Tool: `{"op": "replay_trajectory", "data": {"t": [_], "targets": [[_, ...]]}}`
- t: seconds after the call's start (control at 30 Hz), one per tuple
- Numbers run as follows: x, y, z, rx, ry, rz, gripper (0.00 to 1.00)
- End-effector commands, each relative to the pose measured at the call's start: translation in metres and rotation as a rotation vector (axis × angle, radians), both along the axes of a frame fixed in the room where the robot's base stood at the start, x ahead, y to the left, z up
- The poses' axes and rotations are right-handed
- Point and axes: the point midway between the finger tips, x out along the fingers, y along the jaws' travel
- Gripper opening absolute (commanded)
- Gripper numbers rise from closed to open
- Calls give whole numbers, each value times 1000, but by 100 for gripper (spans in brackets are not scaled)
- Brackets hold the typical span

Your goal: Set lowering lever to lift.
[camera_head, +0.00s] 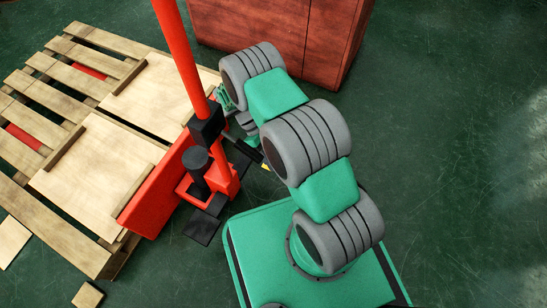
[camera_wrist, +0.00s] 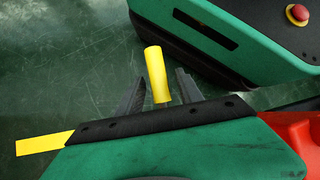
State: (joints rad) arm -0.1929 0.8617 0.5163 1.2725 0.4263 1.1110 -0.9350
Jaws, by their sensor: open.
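A red pallet jack (camera_head: 165,195) with a tall red handle (camera_head: 180,50) stands at the left of the head view. In the wrist view, a yellow cylindrical lever grip (camera_wrist: 156,75) stands up between the two dark fingers of my gripper (camera_wrist: 159,72). The fingers are open, one on each side of it, with a visible gap. The lever's lower end is hidden behind the black bar of my gripper. In the head view, a small yellow tip (camera_head: 265,166) shows beside the jack's mast; my arm hides most of the gripper there.
A wooden pallet (camera_head: 75,95) with boards lies to the left of the jack. A reddish-brown cabinet (camera_head: 275,30) stands at the back. A black pump cylinder (camera_head: 197,170) sits at the jack's base. The green floor (camera_head: 450,130) at right is clear.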

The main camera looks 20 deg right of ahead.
Motion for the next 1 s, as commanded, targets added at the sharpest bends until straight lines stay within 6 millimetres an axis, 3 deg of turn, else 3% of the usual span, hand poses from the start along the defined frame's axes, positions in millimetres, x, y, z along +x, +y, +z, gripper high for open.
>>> {"op": "replay_trajectory", "data": {"t": [0.17,0.53,0.83,0.93,1.0], "targets": [[3,2,5,0,-2,2,43],[39,22,57,0,-1,2,43],[43,24,61,1,0,1,43],[43,19,61,0,0,-10,36],[43,3,63,0,0,-51,30]]}}
